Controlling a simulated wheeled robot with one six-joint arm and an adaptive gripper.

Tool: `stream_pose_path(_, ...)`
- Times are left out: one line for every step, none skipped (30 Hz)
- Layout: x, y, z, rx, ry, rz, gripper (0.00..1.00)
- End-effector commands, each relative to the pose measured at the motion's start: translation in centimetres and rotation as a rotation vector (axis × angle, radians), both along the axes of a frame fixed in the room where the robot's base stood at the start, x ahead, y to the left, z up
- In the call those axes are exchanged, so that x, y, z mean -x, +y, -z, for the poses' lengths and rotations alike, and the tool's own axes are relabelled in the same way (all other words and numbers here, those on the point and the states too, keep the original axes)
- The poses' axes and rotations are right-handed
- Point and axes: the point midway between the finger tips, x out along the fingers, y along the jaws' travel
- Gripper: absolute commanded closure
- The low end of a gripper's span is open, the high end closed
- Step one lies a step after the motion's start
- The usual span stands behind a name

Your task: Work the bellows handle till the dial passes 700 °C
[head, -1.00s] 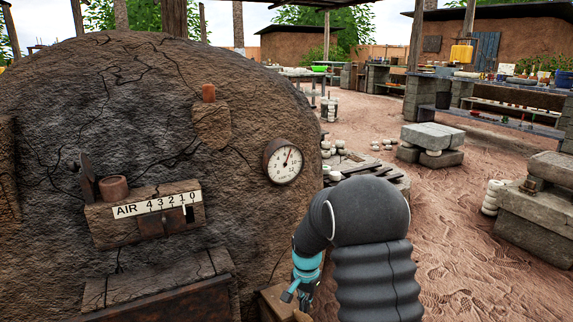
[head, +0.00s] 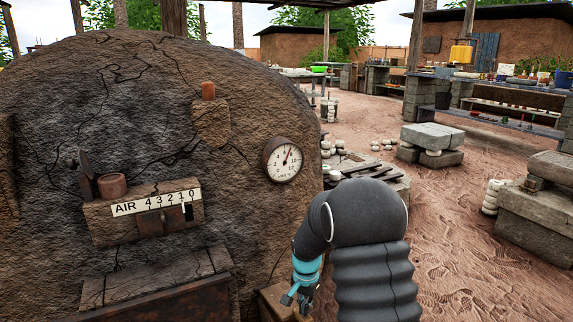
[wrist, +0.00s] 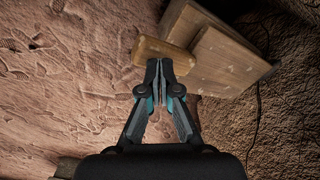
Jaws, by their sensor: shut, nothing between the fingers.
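The round white dial (head: 284,160) is set in the kiln wall, right of centre in the head view. Its needle points up and slightly right; the small figures are too blurred to read surely. The wooden bellows box (wrist: 212,58) stands low beside the kiln, and part of it shows in the head view (head: 270,298). Its rounded wooden handle (wrist: 160,52) lies just beyond my gripper (wrist: 160,66) in the wrist view. My fingers are shut with nothing between them, tips at or very near the handle's edge; I cannot tell if they touch.
The domed kiln (head: 130,120) fills the left. It bears an air slide marked AIR 4 3 2 1 0 (head: 155,203) and a ledge below. Stone blocks (head: 433,137) and a pallet (head: 365,172) stand to the right. Sandy ground between them is open.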

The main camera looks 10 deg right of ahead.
Motion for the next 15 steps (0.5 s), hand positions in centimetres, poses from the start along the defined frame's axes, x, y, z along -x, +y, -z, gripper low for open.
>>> stream_pose_path(0.0, 0.0, 1.1, 0.0, 0.001, 0.0, 1.0)
stream_pose_path(0.0, 0.0, 1.5, 0.0, 0.001, 0.0, 1.0)
stream_pose_path(0.0, 0.0, 2.0, 0.0, 0.0, 0.0, 1.0)
stream_pose_path(0.0, 0.0, 2.3, 0.0, 0.0, 0.0, 1.0)
stream_pose_path(0.0, 0.0, 2.7, 0.0, 0.001, 0.0, 1.0)
stream_pose_path(0.0, 0.0, 3.1, 0.0, 0.001, 0.0, 1.0)
stream_pose_path(0.0, 0.0, 3.5, 0.0, 0.001, 0.0, 1.0)
stream_pose_path(0.0, 0.0, 3.8, 0.0, 0.001, 0.0, 1.0)
stream_pose_path(0.0, 0.0, 4.3, 0.0, 0.001, 0.0, 1.0)
stream_pose_path(0.0, 0.0, 4.7, 0.0, 0.001, 0.0, 1.0)
stream_pose_path(0.0, 0.0, 5.1, 0.0, 0.001, 0.0, 1.0)
stream_pose_path(0.0, 0.0, 5.6, 0.0, 0.001, 0.0, 1.0)
stream_pose_path(0.0, 0.0, 5.9, 0.0, 0.001, 0.0, 1.0)
stream_pose_path(0.0, 0.0, 6.3, 0.0, 0.001, 0.0, 1.0)
stream_pose_path(0.0, 0.0, 6.8, 0.0, 0.001, 0.0, 1.0)
